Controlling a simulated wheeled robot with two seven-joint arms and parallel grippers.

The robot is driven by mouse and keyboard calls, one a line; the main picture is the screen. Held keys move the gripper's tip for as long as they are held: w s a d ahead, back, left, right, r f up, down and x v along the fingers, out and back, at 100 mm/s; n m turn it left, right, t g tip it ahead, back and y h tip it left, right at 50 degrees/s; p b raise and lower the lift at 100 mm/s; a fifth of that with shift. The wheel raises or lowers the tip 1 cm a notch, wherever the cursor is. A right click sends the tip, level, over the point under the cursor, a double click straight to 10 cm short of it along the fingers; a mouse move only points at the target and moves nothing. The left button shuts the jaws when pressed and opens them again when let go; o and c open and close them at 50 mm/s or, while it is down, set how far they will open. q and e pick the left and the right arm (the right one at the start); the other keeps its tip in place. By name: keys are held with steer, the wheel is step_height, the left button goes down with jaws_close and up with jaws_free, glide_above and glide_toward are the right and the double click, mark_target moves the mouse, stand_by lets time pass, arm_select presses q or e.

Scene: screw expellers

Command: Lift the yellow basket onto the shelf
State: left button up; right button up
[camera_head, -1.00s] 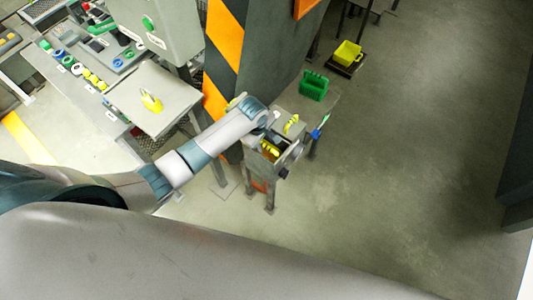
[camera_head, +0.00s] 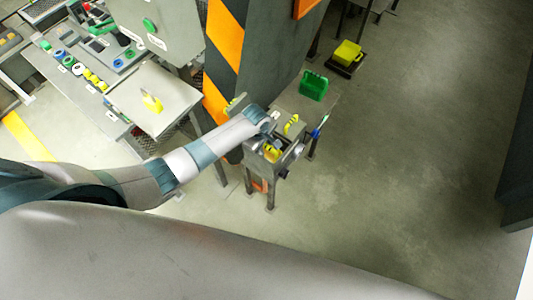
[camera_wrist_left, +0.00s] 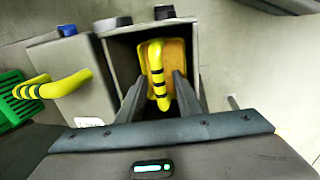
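A yellow-orange basket (camera_wrist_left: 176,55) with a black-striped yellow handle sits inside an open grey box (camera_wrist_left: 110,45) in the left wrist view. In the head view the basket (camera_head: 271,154) shows in the same box, partly covered. My left gripper (camera_wrist_left: 158,88) is open, its two dark fingers reaching into the box on either side of the handle, apart from each other. In the head view my left gripper (camera_head: 270,143) is small and partly hidden at the box. Another yellow basket (camera_head: 347,53) rests on a low dark stand at the back. I cannot tell which surface is the shelf.
A green basket (camera_head: 314,86) stands on a grey table behind the box. A curved yellow handle (camera_wrist_left: 55,86) is beside the box. A striped column (camera_head: 228,70) rises close to my left arm. A workbench (camera_head: 152,97) is at left; the floor at right is clear.

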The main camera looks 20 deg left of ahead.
arm_select(q)
jaws_close()
step_height(320, 180, up, 18)
steer(key=shift+b, duration=0.4)
stand_by(0.3)
stand_by(0.4)
